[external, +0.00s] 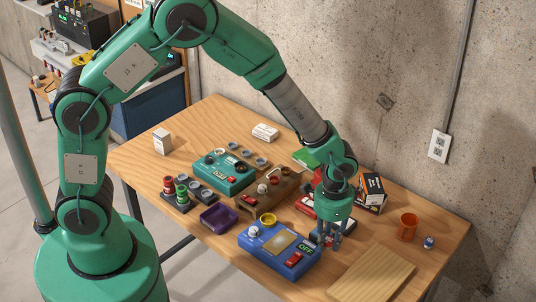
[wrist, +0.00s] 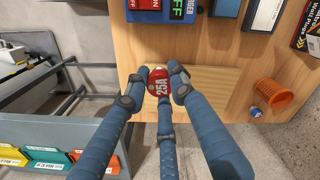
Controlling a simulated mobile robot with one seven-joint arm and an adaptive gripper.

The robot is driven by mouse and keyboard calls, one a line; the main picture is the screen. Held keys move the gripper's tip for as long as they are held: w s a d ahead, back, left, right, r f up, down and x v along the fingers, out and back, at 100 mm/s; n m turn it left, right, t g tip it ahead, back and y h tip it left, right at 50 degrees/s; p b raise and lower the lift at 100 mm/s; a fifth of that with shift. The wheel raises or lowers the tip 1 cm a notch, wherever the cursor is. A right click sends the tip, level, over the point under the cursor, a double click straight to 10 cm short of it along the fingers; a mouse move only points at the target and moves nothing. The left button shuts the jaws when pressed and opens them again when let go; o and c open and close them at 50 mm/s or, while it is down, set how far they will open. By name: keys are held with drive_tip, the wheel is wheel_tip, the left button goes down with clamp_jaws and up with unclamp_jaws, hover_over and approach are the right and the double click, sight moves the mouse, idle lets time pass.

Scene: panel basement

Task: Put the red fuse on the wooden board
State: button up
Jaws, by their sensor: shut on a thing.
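My gripper (wrist: 157,82) has three blue fingers, shut on the red fuse (wrist: 158,87), which is marked "25A", in the wrist view. The fuse's upper end is pale and brassy. The wooden board (wrist: 215,83) shows just behind the fingers and fuse in the wrist view. In the external view the wooden board (external: 372,276) lies flat and bare at the table's front right. There my gripper (external: 327,236) points down, to the left of and behind the board, near the blue panel box. The held fuse cannot be made out in the external view.
A blue panel box (external: 280,249) stands left of the board. A purple tray (external: 219,217) and a rack (external: 188,193) with red and green fuses are farther left. Boxes crowd the back.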

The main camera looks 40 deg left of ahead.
drive_tip(key=s+d+f, duration=0.2)
drive_tip(key=s+f, duration=0.1)
drive_tip(key=f, duration=0.5)
drive_tip(key=shift+s+m, duration=0.2)
drive_tip(key=shift+m, duration=0.1)
drive_tip(key=shift+w, duration=0.1)
drive_tip(key=p, duration=0.2)
hover_over(373, 278)
drive_tip(key=shift+f, duration=0.7)
drive_tip(key=shift+f, duration=1.75)
drive_tip(key=shift+f, duration=0.15)
